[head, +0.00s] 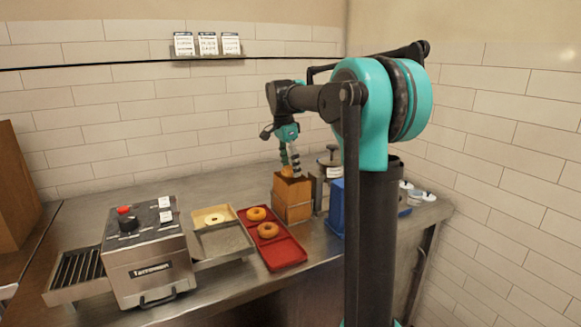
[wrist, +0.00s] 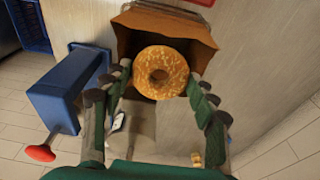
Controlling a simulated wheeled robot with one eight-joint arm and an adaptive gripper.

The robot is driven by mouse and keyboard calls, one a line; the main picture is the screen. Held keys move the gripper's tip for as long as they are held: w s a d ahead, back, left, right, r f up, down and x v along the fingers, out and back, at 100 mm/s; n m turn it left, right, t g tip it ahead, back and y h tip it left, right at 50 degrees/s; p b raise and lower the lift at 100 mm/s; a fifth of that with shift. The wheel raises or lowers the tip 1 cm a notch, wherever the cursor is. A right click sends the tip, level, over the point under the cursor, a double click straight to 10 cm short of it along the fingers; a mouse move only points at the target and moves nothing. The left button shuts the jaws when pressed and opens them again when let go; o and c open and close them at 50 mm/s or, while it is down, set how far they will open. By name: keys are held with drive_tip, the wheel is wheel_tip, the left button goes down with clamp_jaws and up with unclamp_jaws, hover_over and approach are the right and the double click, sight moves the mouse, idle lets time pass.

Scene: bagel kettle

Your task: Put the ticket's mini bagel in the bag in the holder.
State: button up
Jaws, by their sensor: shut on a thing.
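My gripper (head: 290,158) is shut on a mini bagel (wrist: 161,72), a golden-brown ring with pale flecks on top. In the wrist view the bagel sits between the two fingers, in front of the open mouth of the brown paper bag (wrist: 133,22). In the head view the bagel (head: 287,171) is at the top of the bag (head: 284,186), which stands upright in its holder. I cannot tell how far the bagel is inside the bag rim. Three tickets (head: 207,44) hang on the wall rail; their print is too small to read.
A red tray (head: 287,254) with two bagels lies left of the bag. Further left are a shallow pan (head: 228,240) with a pale ring and a toaster-like machine (head: 150,262). A blue bin (head: 337,208) and a metal canister (head: 322,180) stand close right of the bag.

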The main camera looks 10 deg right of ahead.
idle(0.4)
drive_tip(key=o, duration=1.2)
drive_tip(key=shift+c, duration=0.2)
wheel_tip(320, 180, up, 7)
idle(0.5)
